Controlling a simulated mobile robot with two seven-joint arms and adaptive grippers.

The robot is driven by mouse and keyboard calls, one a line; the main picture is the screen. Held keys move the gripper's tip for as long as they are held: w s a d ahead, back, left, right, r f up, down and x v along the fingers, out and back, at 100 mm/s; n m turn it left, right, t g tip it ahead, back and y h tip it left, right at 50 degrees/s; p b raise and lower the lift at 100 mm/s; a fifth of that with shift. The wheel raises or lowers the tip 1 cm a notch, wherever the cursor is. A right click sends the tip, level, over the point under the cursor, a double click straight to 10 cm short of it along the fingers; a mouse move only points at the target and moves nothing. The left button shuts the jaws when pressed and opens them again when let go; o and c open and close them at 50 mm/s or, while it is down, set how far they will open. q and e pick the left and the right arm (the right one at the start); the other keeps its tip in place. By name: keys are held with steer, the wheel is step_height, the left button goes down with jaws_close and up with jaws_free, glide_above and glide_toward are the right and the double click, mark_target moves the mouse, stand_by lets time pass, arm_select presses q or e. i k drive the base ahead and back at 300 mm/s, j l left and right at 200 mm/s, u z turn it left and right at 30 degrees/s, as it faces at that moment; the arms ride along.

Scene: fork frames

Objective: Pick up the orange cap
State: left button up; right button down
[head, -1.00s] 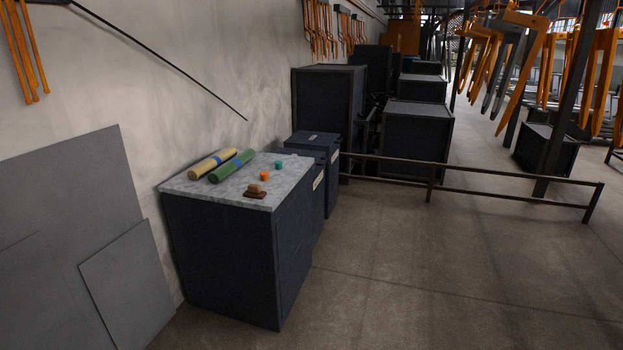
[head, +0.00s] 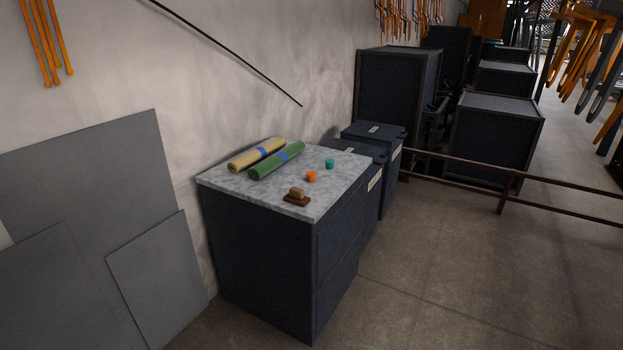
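The small orange cap (head: 311,176) sits on the light marbled top (head: 240,187) of a dark cabinet (head: 265,257) in the head view. It lies between a small teal cap (head: 329,164) behind it and a brown block-like object (head: 297,197) in front of it. Nothing covers the orange cap. Neither of my grippers shows in the head view.
A yellow roll (head: 257,155) and a green roll (head: 277,161) lie on the cabinet top, left of the caps. Dark bins (head: 375,138) stand behind the cabinet. Grey panels (head: 155,280) lean on the wall at left. A low rail (head: 470,171) crosses at right; the floor (head: 430,290) before it is clear.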

mark_target(310, 175)
steer(key=i+l+u, duration=0.1)
steer(key=i+l, duration=0.2)
steer(key=i+l+u, duration=0.1)
steer(key=i+l, duration=0.15)
steer(key=i+l+u, duration=0.1)
steer(key=i+l, duration=0.2)
steer(key=l, duration=0.2)
steer(key=i+l+u, duration=0.1)
steer(key=i+l, duration=0.15)
steer(key=l, duration=0.15)
steer(key=i+l+u, duration=0.1)
steer(key=l, duration=0.3)
steer(key=i+l+u, duration=0.1)
steer(key=i+l, duration=0.25)
steer(key=i+l+u, duration=0.1)
steer(key=l, duration=0.4)
steer(key=i+l+u, duration=0.1)
steer(key=i+l, duration=0.2)
steer(key=l, duration=0.2)
